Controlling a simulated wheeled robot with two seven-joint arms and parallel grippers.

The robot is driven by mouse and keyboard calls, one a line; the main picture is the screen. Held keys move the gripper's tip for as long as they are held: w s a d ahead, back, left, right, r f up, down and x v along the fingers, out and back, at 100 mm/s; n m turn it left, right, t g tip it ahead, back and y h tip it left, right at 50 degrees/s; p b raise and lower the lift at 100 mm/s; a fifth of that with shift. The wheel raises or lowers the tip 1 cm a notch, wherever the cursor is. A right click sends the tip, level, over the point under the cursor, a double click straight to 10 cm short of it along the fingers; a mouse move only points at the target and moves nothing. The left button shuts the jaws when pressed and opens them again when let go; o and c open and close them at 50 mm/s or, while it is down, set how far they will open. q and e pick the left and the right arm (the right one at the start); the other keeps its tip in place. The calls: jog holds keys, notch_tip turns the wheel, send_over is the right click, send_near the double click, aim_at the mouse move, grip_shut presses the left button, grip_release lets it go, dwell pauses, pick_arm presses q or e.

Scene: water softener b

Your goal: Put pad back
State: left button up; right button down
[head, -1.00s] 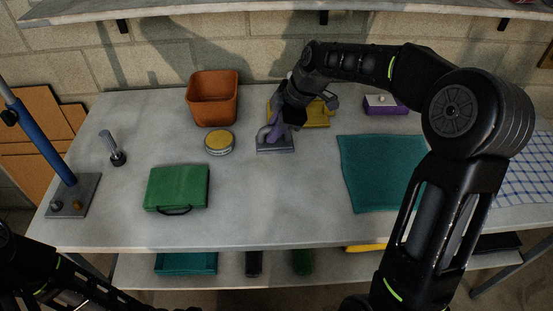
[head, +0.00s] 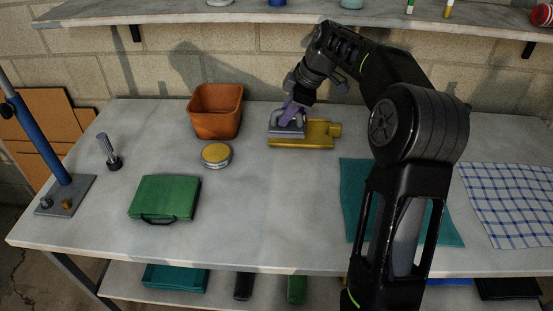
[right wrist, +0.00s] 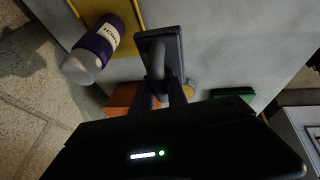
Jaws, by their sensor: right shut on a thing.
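The pad (head: 286,131) is a grey rectangular plate with a raised loop handle. My right gripper (head: 292,113) is shut on its handle, with purplish fingers. In the head view the pad overlaps the left part of a yellow tray-like board (head: 316,139). I cannot tell whether it rests on it or hangs just above. The right wrist view shows the pad (right wrist: 150,38) tilted, close to the yellow board's edge (right wrist: 132,8), with my right gripper (right wrist: 165,88) at its handle. My left gripper is not in view.
An orange pot (head: 215,112), a round tin with yellow lid (head: 216,155) and a green case (head: 164,198) stand left. A teal cloth (head: 353,185) lies right. The table's middle front is clear.

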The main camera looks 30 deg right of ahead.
aim_at(290, 126)
jog(key=shift+f+p, duration=0.3)
jog(key=shift+f, duration=2.85)
jog(key=shift+f, duration=0.1)
jog(key=shift+f, duration=1.8)
jog(key=shift+f, duration=0.15)
jog(key=c, duration=1.3)
grip_release()
jog(key=v, duration=1.2)
jog(key=shift+b, duration=0.4)
